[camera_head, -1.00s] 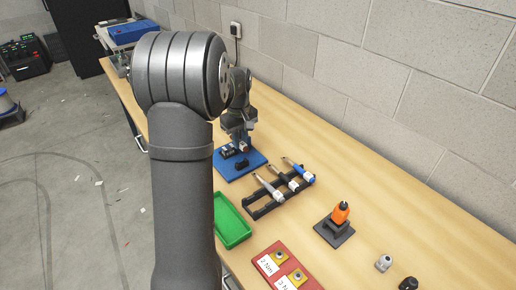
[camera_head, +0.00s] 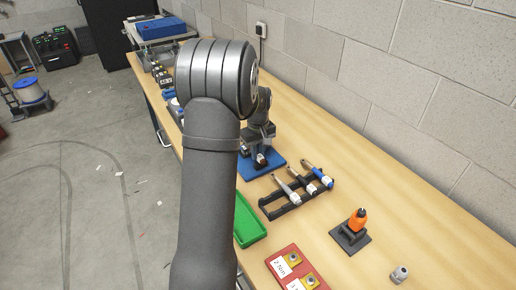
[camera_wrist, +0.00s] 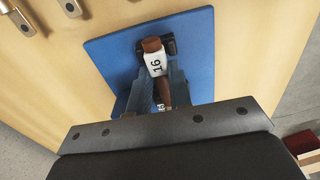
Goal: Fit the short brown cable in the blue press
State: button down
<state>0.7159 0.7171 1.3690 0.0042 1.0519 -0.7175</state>
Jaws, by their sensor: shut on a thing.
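The blue press shows as a blue base plate (camera_head: 250,173) with dark parts on it, largely covered by my arm in the head view. In the wrist view its blue plate (camera_wrist: 108,50) lies under my gripper (camera_wrist: 162,78), with a black part (camera_wrist: 169,43) near the upper edge. My gripper is shut on the short brown cable (camera_wrist: 152,44), which carries a white label marked 16. The cable's brown end is at the black part; I cannot tell whether it sits inside. In the head view my gripper (camera_head: 261,159) is low over the plate.
A black rack (camera_head: 275,208) with several pen-like tools stands right of the press. A green tray (camera_head: 248,222), a red block with labels (camera_head: 283,262) and an orange tool on a dark stand (camera_head: 358,222) are nearer. A block wall runs behind the bench.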

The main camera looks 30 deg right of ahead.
jog(key=shift+f, duration=0.25)
dwell(0.7)
jog(key=c, duration=1.2)
grip_release()
jog(key=shift+c, duration=0.2)
jog(key=shift+r, duration=0.1)
notch_tip(320, 180, up, 17)
jog(key=shift+r, duration=0.15)
notch_tip(320, 180, down, 17)
jog(key=shift+f, duration=0.2)
